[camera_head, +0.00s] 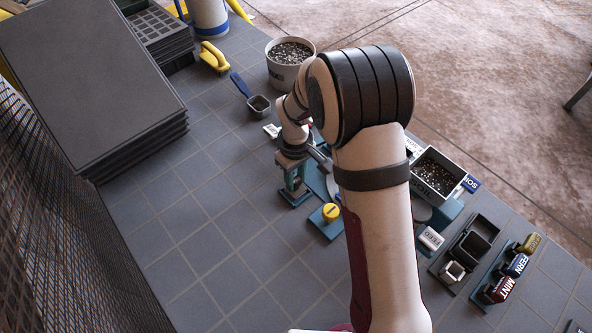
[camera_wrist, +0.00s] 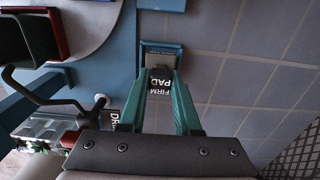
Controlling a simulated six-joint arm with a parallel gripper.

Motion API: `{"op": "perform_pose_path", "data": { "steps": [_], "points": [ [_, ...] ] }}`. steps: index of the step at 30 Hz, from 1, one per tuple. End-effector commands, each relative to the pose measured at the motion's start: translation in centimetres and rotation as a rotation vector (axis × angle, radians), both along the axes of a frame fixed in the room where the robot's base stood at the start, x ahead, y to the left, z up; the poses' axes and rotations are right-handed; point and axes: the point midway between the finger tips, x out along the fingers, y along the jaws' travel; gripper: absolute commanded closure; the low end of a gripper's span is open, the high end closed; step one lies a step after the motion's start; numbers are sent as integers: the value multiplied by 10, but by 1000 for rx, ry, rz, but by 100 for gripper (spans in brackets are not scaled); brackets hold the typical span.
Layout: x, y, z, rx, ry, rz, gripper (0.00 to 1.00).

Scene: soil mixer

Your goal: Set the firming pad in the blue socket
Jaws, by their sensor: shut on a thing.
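My gripper (camera_wrist: 160,88) has its two green fingers closed on the firming pad, a small dark block (camera_wrist: 160,82) with a white "FIRM PAD" label. Directly beyond the pad in the wrist view is a square blue-edged piece (camera_wrist: 162,46) on the tiles, which looks like the blue socket. The pad overlaps its near part, and I cannot tell whether they touch. In the head view my gripper (camera_head: 293,178) points down over a small blue base (camera_head: 295,196) on the bench; the pad is hidden there.
A blue base with a yellow knob (camera_head: 330,212) stands just right of my gripper. A blue-handled scoop (camera_head: 250,94), a grit-filled pot (camera_head: 290,62) and stacked grey trays (camera_head: 88,75) lie farther back. A soil box (camera_head: 436,176) is right of my arm. The tiles at left are clear.

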Motion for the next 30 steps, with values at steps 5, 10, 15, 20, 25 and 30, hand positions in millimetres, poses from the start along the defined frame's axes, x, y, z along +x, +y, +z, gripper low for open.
{"op": "perform_pose_path", "data": {
  "steps": [5, 10, 15, 20, 25, 30],
  "points": [
    [0, 0, -7, -1, 1, -1, 100],
    [0, 0, -8, 0, 0, -1, 100],
    [0, 0, -8, 0, 0, -1, 100],
    [0, 0, -9, 0, 0, -1, 100],
    [0, 0, -11, 0, 0, -1, 100],
    [0, 0, -12, 0, 0, -1, 43]
  ]
}}
